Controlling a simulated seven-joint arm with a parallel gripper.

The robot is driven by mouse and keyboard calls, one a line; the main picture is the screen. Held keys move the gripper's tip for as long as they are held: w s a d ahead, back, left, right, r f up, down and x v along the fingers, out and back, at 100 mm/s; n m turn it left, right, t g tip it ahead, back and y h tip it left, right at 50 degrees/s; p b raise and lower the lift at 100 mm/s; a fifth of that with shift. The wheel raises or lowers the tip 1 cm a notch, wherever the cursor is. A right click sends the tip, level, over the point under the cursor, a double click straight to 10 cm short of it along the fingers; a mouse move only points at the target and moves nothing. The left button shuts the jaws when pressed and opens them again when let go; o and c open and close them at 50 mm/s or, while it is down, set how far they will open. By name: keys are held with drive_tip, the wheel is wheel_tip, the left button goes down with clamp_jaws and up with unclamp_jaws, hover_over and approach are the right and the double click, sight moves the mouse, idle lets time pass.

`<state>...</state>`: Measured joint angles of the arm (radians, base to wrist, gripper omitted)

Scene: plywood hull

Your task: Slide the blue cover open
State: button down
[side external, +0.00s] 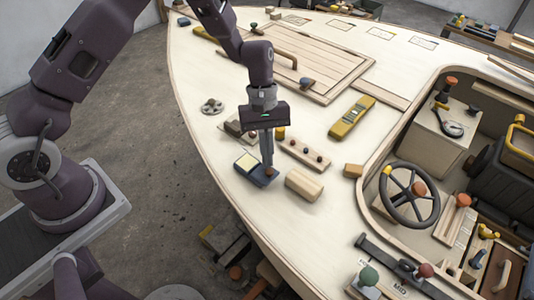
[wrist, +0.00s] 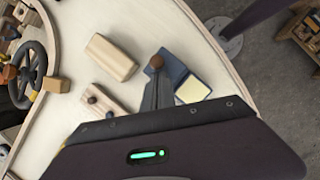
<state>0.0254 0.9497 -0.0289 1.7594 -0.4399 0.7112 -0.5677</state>
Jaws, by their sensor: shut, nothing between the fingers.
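The blue cover (side external: 260,180) is a small dark blue plate low on the pale plywood deck, near its left edge. It also shows in the wrist view (wrist: 174,66). A brown round knob (wrist: 156,62) stands on it. A pale yellow square (side external: 245,162) in a dark frame lies beside the cover, and it shows in the wrist view (wrist: 192,90) too. My gripper (side external: 267,164) points down over the cover, its fingers shut and empty. The fingertips are right at the knob; I cannot tell whether they touch it. The fingers hide part of the cover.
A wooden block (side external: 304,185) lies just right of the cover. A strip with several dark knobs (side external: 306,153) is behind it, and a yellow-green device (side external: 352,117) farther back. The cockpit with a steering wheel (side external: 410,194) is at right. The deck edge is close at left.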

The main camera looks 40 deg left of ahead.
drive_tip(key=shift+s+d, duration=0.3)
drive_tip(key=shift+d, duration=0.6)
